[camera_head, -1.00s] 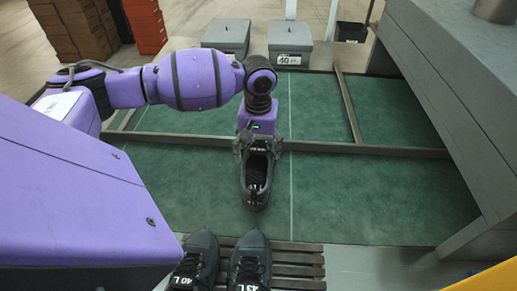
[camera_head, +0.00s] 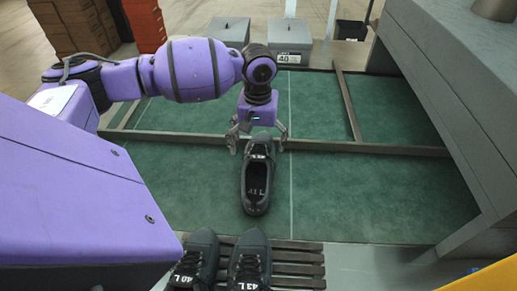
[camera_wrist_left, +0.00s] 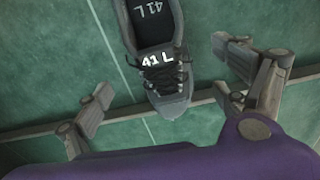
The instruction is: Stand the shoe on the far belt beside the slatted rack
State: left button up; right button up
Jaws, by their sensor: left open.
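The dark grey shoe (camera_head: 257,200) stands upright on its sole on the green belt (camera_head: 350,200), toe pointing away and heel toward the slatted rack (camera_head: 300,262). It is marked 41 L on the tongue and insole, and it also shows in the left wrist view (camera_wrist_left: 168,88). My left gripper (camera_head: 258,143) is open at the toe end, fingers spread to either side with visible gaps. In the left wrist view the open fingers (camera_wrist_left: 170,95) are clear of the shoe. My right gripper is not in view.
Two dark shoes, marked 40 L (camera_head: 192,262) and 43 L (camera_head: 249,265), stand on the rack. A dark rail (camera_head: 350,148) crosses the belt near the shoe's toe. Grey boxes (camera_head: 290,40) stand behind. A grey machine (camera_head: 450,100) borders the right. Green belt is free on both sides.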

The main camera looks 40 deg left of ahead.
pick_arm(q)
notch_tip(320, 180, up, 10)
jog(key=shift+p, duration=0.4)
